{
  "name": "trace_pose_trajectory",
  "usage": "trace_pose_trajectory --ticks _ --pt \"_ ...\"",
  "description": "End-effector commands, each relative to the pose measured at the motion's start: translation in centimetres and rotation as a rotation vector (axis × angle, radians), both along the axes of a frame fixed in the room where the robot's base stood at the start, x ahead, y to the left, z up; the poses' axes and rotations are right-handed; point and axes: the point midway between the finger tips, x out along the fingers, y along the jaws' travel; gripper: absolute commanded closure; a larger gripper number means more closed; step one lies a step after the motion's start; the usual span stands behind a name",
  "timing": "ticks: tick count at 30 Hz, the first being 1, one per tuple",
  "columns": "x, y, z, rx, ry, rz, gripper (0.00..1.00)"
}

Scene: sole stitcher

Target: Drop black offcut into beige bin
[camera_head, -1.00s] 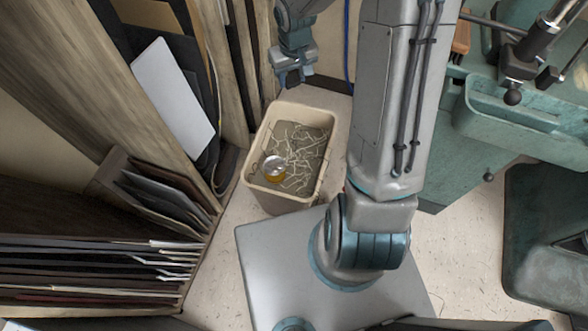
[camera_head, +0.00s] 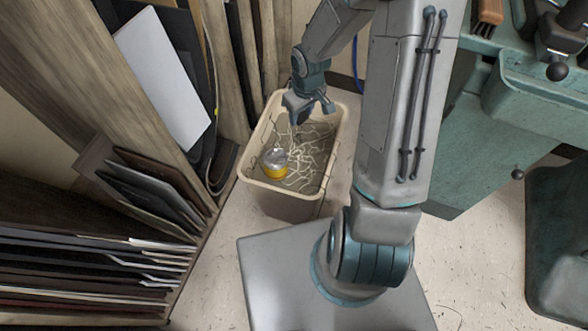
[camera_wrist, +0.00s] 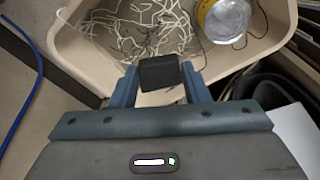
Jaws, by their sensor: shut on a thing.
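The beige bin (camera_head: 248,166) stands on the floor and holds pale thread scraps; its rim also shows in the wrist view (camera_wrist: 80,62). In the wrist view my gripper (camera_wrist: 158,78) is shut on the black offcut (camera_wrist: 160,72), a small dark block between the two fingers. In the head view my gripper (camera_head: 309,108) is over the back part of the bin, pointing down. The offcut (camera_head: 301,116) shows only as a small dark patch at the fingers there. How far it is above the scraps is hard to tell.
A yellow and silver can (camera_head: 275,164) sits in the bin. Wooden racks with dark sheets (camera_head: 150,190) stand to the left. A green machine (camera_head: 480,130) is on the right.

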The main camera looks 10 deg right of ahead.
Motion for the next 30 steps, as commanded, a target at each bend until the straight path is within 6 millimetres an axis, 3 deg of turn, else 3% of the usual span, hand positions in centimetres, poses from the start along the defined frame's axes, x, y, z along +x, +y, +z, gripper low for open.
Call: trace_pose_trajectory --ticks 1,6,17,18,20,30 --pt "0.0 0.0 -1.3 0.0 0.0 0.0 0.79" --pt "0.0 0.0 -2.8 0.0 0.0 -0.001 0.79" --pt "0.0 0.0 -3.0 0.0 0.0 -0.001 0.79" --pt "0.0 0.0 -3.0 0.0 0.0 -0.001 0.5" --pt "0.0 0.0 -3.0 0.0 0.0 -0.001 0.33" --pt "0.0 0.0 -2.6 0.0 -0.001 -0.002 0.33"
